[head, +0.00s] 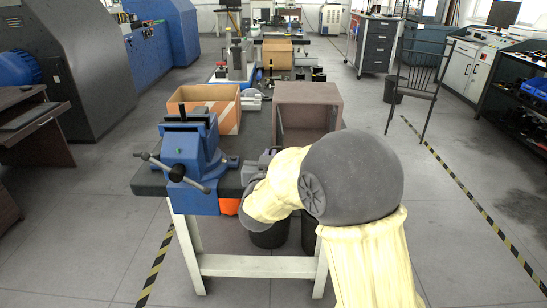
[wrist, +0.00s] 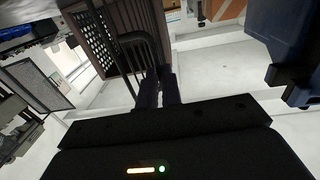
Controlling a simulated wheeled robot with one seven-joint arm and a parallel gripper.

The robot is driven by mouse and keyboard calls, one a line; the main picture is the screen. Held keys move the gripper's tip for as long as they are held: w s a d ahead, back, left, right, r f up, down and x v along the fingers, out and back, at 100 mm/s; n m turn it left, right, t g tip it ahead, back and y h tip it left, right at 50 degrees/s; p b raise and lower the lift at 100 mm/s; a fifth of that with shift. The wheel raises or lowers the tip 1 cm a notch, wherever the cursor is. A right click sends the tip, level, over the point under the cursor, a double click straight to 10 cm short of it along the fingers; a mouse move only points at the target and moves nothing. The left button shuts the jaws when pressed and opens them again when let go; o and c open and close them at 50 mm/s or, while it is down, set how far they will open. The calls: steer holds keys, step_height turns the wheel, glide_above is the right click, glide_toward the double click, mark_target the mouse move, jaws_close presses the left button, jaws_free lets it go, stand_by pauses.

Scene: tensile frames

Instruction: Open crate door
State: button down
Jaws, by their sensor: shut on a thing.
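The brown crate (head: 308,93) stands on the dark-topped workbench (head: 256,128) in the head view. My arm covers its lower front. The exact contact is dark and hard to see. In the head view my gripper is mostly hidden behind my own arm. I cannot tell how far the door stands open.
A blue vise (head: 192,160) sits at the bench's left front corner, left of my arm. An open cardboard box (head: 207,106) stands left of the crate. A black chair (head: 418,82) stands to the right on the floor.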

steer(key=w+a+m+g+h+p, duration=0.1)
steer(key=a+m+h+p, duration=0.3)
steer(key=a+h+p, duration=0.2)
steer(key=shift+w+a, duration=0.15)
steer(key=shift+w, duration=0.2)
steer(key=shift+h, duration=0.3)
steer(key=c, duration=1.6)
jaws_free()
steer(key=shift+o, duration=0.2)
steer(key=v, duration=1.7)
steer(key=shift+r+p, duration=0.3)
steer(key=shift+p, duration=0.05)
